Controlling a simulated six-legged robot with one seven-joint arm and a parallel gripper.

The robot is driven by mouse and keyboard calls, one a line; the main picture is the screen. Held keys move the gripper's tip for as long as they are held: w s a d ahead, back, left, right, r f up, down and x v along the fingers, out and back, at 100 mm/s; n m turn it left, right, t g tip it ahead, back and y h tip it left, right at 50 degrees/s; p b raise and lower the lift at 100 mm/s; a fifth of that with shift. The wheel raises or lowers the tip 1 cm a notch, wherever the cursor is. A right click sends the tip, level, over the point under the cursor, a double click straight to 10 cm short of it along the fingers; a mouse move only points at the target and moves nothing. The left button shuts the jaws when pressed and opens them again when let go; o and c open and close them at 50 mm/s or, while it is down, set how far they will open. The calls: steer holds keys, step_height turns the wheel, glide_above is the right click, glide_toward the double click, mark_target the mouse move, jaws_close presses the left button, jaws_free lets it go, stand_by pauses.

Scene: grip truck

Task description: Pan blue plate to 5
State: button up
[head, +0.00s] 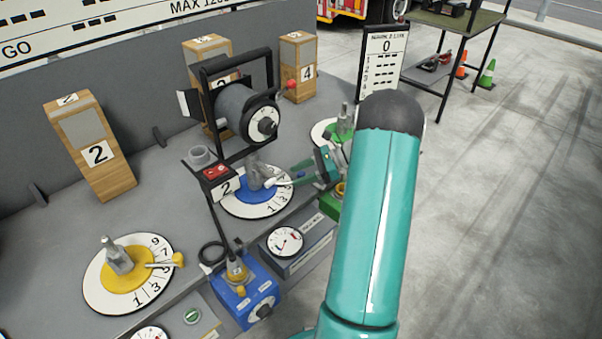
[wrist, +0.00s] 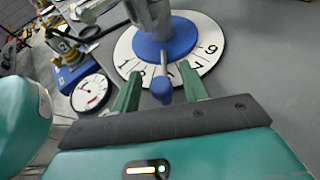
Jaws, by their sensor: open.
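The blue plate (head: 250,190) is a round disc on a white numbered dial (head: 232,208), under a black-framed lamp with a "2" tag. In the wrist view the blue plate (wrist: 182,38) carries a grey post and a rod handle ending in a blue knob (wrist: 162,90). The handle points towards the camera, near the middle numbers; the exact number is partly hidden. 7 and 9 show to its right, 1 to its left. My gripper (wrist: 160,70) is open, its green fingers either side of the handle, with gaps visible. In the head view my gripper (head: 290,177) is partly hidden by my arm.
A yellow plate (head: 126,281) on its own dial sits at front left. A lamp (head: 240,110) stands above the blue plate. A gauge box (head: 290,243) and a blue box (head: 243,292) are in front of it. A green plate (head: 336,135) is partly behind my arm.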

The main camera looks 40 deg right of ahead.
steer(key=v, duration=1.3)
steer(key=shift+s+d+r, duration=0.2)
steer(key=shift+d, duration=0.05)
